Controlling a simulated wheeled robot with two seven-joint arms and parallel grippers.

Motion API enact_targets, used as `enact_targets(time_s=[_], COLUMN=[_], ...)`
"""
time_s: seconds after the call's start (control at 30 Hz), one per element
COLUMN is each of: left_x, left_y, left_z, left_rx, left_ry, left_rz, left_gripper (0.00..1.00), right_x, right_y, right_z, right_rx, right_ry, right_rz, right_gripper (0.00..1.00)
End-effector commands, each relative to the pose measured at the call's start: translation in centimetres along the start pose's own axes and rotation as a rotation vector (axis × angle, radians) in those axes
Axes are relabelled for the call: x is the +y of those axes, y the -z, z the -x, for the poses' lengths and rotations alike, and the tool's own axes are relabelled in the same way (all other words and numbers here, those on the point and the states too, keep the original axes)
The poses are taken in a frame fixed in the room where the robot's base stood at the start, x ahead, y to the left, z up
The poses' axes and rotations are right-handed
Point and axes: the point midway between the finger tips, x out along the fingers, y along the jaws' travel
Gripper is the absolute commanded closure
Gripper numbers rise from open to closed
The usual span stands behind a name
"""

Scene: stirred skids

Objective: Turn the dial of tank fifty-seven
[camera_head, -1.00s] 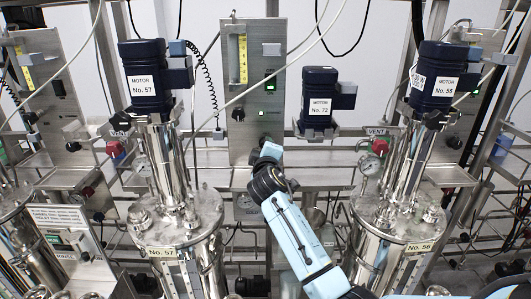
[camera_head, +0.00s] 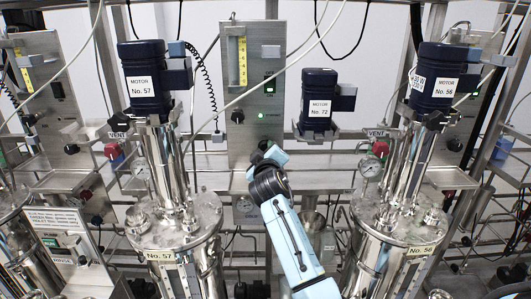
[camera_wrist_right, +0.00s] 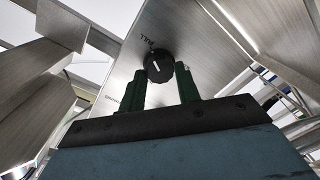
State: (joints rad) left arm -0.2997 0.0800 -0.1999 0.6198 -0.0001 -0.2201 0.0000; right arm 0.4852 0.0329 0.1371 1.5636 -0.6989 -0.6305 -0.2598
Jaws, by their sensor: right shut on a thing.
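Tank No. 57 (camera_head: 200,240) is a steel vessel left of centre in the head view, under the motor labelled No. 57 (camera_head: 140,70). A steel panel (camera_head: 240,150) stands behind it to the right. My right gripper (camera_head: 264,149) is at the lower right of this panel. In the right wrist view its two dark green fingers (camera_wrist_right: 163,85) are shut on a round black dial (camera_wrist_right: 158,64), one at each side of its lower part. The dial's white pointer mark tilts up and left. In the head view the gripper largely hides this dial. My left gripper is out of view.
Another dial (camera_head: 238,117) is further up and left on the panel, by a green lamp. Tank No. 56 (camera_head: 385,245) stands to the right. Motor No. 72 (camera_head: 319,105) hangs right of the panel. Pipes and cables crowd the scene.

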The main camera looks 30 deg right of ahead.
Motion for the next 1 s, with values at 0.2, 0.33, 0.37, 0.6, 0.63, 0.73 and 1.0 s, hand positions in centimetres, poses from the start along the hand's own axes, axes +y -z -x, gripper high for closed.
enact_targets(time_s=[0.2, 0.33, 0.37, 0.6, 0.63, 0.73, 1.0], left_x=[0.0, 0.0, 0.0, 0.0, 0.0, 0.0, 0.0], left_y=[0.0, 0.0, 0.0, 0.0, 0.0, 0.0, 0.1], left_z=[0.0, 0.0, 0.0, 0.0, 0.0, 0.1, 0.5], left_rx=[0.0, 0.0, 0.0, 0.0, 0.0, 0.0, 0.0], left_ry=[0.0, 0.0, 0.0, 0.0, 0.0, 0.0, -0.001], left_rz=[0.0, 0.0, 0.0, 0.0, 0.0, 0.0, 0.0], left_gripper=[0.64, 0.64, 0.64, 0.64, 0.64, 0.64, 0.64], right_x=[-0.1, -0.1, -0.1, 0.0, -0.1, -0.1, -0.1], right_y=[-0.1, 0.0, 0.0, 0.0, 0.0, 0.0, 0.0], right_z=[0.0, 0.0, 0.0, 0.1, 0.1, 0.7, 5.3], right_rx=[-0.002, -0.001, -0.001, 0.0, 0.0, 0.0, 0.0], right_ry=[0.002, 0.002, 0.002, 0.001, 0.001, 0.001, 0.003], right_rz=[-0.003, -0.002, -0.002, -0.001, -0.001, -0.001, -0.003], right_gripper=[0.61, 0.46, 0.46, 0.46, 0.46, 0.46, 0.46])
